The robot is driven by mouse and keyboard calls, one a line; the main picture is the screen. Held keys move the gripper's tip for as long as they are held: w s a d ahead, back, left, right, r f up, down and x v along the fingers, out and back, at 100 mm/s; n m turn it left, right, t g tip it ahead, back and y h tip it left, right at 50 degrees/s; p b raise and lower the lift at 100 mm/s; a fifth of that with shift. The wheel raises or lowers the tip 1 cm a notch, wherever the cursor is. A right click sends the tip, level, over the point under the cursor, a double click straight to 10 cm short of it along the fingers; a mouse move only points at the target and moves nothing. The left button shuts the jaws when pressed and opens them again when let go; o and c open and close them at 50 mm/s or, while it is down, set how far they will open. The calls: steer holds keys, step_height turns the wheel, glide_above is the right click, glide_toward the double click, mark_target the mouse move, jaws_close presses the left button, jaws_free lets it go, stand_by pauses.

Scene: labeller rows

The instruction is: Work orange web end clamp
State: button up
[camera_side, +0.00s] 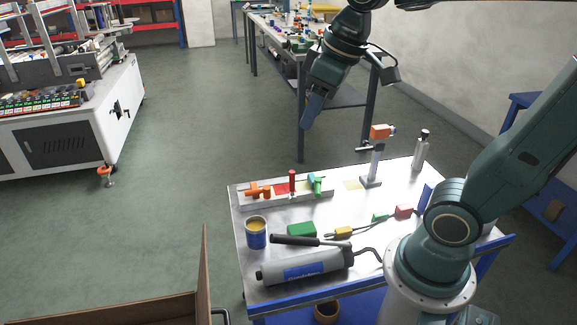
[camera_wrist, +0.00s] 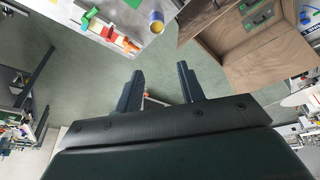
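A row of coloured clamps sits on a pale bar (camera_side: 245,205) along the far left part of the metal table. The orange clamp (camera_side: 257,190) is at the bar's left end, its handle lying roughly along the bar. A red upright clamp (camera_side: 292,180) and a green clamp (camera_side: 316,185) are to its right. In the wrist view the orange clamp (camera_wrist: 131,46) is near the table edge, with the red (camera_wrist: 108,33) and green (camera_wrist: 89,17) ones beside it. My gripper (camera_wrist: 159,70) is open and empty. In the side view my gripper (camera_side: 313,112) hangs well above the table, apart from the clamps.
A tin (camera_side: 256,235), a grey cylinder (camera_side: 305,267), a black-handled tool (camera_side: 295,240) and a green block (camera_side: 301,229) occupy the table's front. A stand with an orange head (camera_side: 380,132) and a metal bottle (camera_side: 421,150) are at the right. A cardboard box (camera_side: 190,290) stands front left.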

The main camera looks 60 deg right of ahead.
steer(key=w+d+n+g, duration=0.1)
steer(key=w+d+n, duration=0.1)
steer(key=w, duration=0.7)
steer(key=n+g, duration=0.3)
glide_above(257, 193)
steer(key=a, duration=0.4)
step_height(257, 193, down, 12)
steer(key=w+d+f+n, duration=0.1)
steer(key=w+d+f, duration=0.1)
steer(key=f, duration=0.3)
steer(key=w+d+f+n+g+y, duration=0.1)
steer(key=w+d+f, duration=0.2)
steer(key=f, duration=0.3)
steer(key=shift+g, duration=0.3)
steer(key=shift+f, duration=0.1)
steer(key=f, duration=0.4)
steer(key=s+a+f, duration=0.1)
steer(key=f, duration=0.4)
steer(key=s+a+f, duration=0.1)
steer(key=f, duration=0.3)
steer(key=shift+f, duration=0.2)
steer(key=shift+c, duration=0.2)
jaws_close()
